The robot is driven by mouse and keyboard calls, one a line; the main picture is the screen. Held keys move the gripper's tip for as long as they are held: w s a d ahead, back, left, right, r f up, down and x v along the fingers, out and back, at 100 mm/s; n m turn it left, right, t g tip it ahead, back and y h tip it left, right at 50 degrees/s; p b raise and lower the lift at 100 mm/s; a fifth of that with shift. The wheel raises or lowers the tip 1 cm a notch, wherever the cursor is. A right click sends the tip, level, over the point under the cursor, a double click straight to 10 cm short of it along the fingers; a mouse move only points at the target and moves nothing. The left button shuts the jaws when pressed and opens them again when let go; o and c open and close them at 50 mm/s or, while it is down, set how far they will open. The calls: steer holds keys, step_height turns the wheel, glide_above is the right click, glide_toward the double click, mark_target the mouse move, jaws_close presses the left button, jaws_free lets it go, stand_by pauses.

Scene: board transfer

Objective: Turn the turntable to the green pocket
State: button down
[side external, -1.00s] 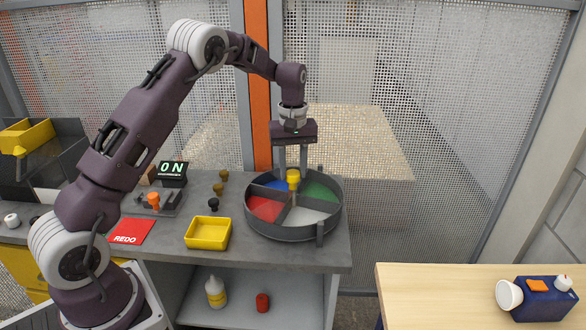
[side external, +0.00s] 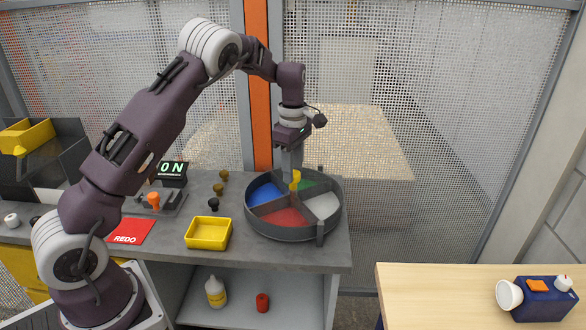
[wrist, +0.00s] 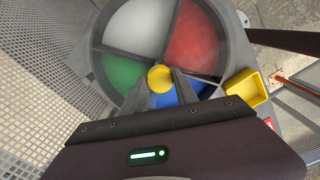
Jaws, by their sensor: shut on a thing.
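The turntable is a round grey tray (side external: 263,229) with dividers and coloured pockets. In the side view the blue pocket (side external: 265,193) is at left, the red pocket (side external: 285,217) in front, the white pocket (side external: 322,206) at right and the green pocket (side external: 307,186) at the back, partly hidden. A yellow knob (side external: 297,177) stands at its centre. My gripper (side external: 293,172) points down, shut on the knob. In the wrist view the fingers (wrist: 163,84) close around the yellow knob (wrist: 160,77); green (wrist: 122,73) lies left and blue (wrist: 170,97) is partly behind the fingers.
Upright grey posts (side external: 320,232) stand at the tray's rim. A yellow bin (side external: 208,233), small knobs (side external: 219,189), a red REDO card (side external: 130,231) and an ON display (side external: 173,172) lie to the left. Mesh fencing stands behind the bench.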

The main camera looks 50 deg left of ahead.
steer(key=shift+r+n, duration=0.1)
steer(key=shift+n, duration=0.8)
steer(key=c, duration=0.9)
jaws_free()
steer(key=shift+c, duration=0.2)
step_height(320, 180, up, 7)
